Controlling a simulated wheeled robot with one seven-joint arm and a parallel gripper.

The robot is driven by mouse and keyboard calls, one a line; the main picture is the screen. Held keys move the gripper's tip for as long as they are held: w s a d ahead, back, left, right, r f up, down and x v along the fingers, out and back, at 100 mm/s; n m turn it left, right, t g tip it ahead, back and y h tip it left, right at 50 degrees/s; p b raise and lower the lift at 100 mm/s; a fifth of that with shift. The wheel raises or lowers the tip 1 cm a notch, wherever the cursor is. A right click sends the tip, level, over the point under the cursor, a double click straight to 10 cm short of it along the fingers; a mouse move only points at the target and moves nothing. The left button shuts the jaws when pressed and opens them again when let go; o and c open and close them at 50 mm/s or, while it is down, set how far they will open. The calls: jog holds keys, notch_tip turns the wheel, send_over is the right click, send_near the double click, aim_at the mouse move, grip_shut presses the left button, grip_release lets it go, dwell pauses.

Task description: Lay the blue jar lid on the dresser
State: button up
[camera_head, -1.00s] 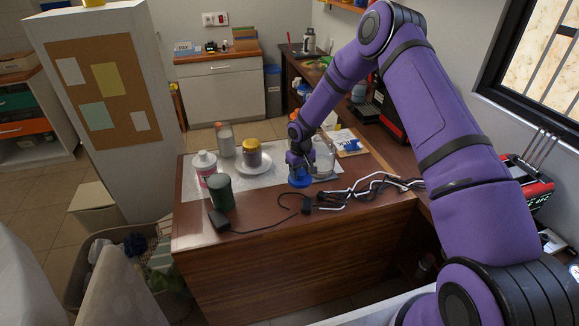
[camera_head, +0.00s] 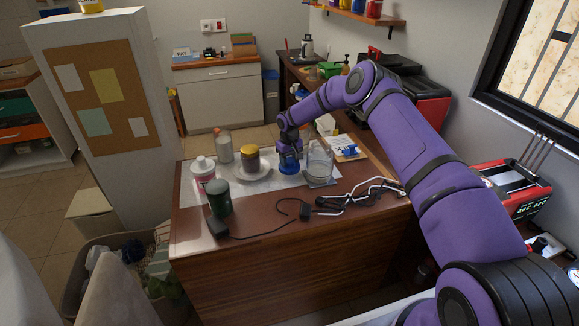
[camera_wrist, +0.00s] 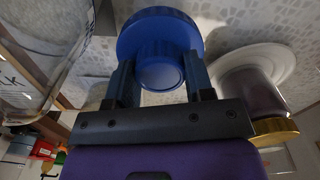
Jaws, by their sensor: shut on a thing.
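My gripper (camera_head: 288,149) is shut on the blue jar lid (camera_head: 289,165), a round lid with a knob. In the wrist view, the fingers (camera_wrist: 160,80) grip the knob of the lid (camera_wrist: 158,32) from both sides. The lid is over the pale mat, between a glass jar and a gold-lidded jar; I cannot tell how high it is. A white cabinet with a drawer and brown top, perhaps the dresser (camera_head: 221,100), stands against the back wall.
The glass jar (camera_head: 319,162) is close on the right. The gold-lidded jar (camera_head: 250,163) stands on a white plate (camera_head: 268,170) on the left. A white-capped bottle (camera_head: 203,170), dark green can (camera_head: 219,198) and cables (camera_head: 350,195) are on the brown table. A tall partition (camera_head: 112,110) stands left.

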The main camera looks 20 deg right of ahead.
aim_at(290, 160)
jog(key=shift+f, duration=1.45)
jog(key=shift+f, duration=0.2)
jog(key=o, duration=1.2)
jog(key=shift+r, duration=0.1)
